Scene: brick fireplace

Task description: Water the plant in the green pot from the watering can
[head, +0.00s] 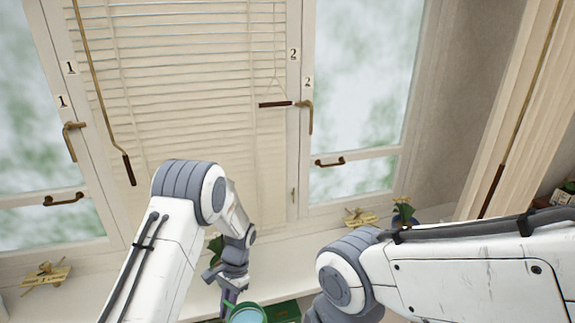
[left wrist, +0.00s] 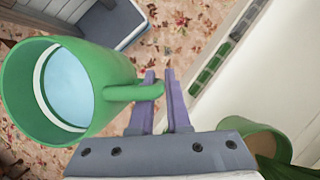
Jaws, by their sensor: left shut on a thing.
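The green watering can (left wrist: 112,80) holds pale blue water, and its handle is between my left gripper's purple fingers (left wrist: 160,85) in the left wrist view. In the head view the can (head: 248,314) is cut by the bottom edge, below my left gripper (head: 229,297). A green pot (left wrist: 245,125) with brown soil and a bit of leaf is at the lower right of the left wrist view, beside the gripper and apart from the can. In the head view leaves (head: 216,246) show behind my left wrist; their pot is hidden. My right gripper is out of view.
A white window sill (head: 120,266) runs below the windows and blinds. Another plant (head: 403,209) stands at its right, near my right arm. The left wrist view shows a flowered floor (left wrist: 190,25) and a grey-blue box-like thing (left wrist: 105,30).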

